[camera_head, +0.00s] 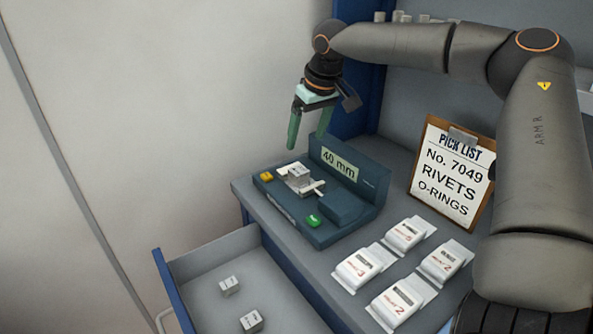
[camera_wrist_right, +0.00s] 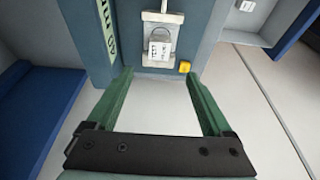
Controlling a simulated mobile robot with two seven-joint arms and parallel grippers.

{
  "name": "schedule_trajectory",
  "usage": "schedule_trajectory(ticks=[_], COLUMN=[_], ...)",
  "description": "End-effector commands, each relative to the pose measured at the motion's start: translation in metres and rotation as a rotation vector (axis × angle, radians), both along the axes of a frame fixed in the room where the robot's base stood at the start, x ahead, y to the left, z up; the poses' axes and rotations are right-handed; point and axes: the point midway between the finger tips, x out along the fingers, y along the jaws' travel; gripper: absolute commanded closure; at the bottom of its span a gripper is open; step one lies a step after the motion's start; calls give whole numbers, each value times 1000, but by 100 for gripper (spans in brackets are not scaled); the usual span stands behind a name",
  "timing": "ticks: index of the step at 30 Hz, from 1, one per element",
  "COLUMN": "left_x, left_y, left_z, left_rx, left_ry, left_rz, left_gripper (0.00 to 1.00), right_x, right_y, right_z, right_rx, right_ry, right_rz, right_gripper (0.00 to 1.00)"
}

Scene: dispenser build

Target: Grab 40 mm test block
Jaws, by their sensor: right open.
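A small pale block (camera_head: 298,169) sits in the metal holder of a dark teal device (camera_head: 345,214) whose upright panel reads "40 mm" (camera_head: 340,164). The block also shows in the right wrist view (camera_wrist_right: 159,50), just beyond the fingertips; its own marking is too small to read. Two similar blocks, one (camera_head: 229,286) and another (camera_head: 251,321), lie in the open drawer. My right gripper (camera_head: 308,138) is open and empty, with its green fingers pointing down above the block, apart from it. In the right wrist view the gripper (camera_wrist_right: 157,74) has nothing between its fingers. My left gripper is out of view.
The device has a yellow button (camera_head: 266,176) and a green button (camera_head: 313,220). Several white packets (camera_head: 364,267) lie on the grey worktop to its right. A pick list clipboard (camera_head: 452,175) leans behind them. The open drawer (camera_head: 193,262) juts out at the front left.

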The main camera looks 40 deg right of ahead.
Motion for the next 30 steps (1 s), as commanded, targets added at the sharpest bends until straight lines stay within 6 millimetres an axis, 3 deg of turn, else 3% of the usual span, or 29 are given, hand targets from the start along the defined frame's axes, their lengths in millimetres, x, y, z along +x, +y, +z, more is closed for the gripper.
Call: schedule_trajectory(ticks=[3, 9, 14, 24, 30], left_x=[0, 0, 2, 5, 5], left_y=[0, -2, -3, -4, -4], left_z=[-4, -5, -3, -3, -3], left_rx=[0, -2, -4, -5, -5], left_ry=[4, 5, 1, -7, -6], left_rz=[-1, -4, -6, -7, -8], left_gripper=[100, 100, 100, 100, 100], right_x=[5, 15, 18, 26, 29], right_y=[-1, -2, -2, -5, -5], right_z=[-25, -54, -64, -108, -112], right_rx=[-1, -2, -1, 0, 0], right_ry=[6, 3, 1, 2, -2], right_rz=[-1, -1, 0, -1, 0], right_gripper=[15, 15, 15, 15, 15])
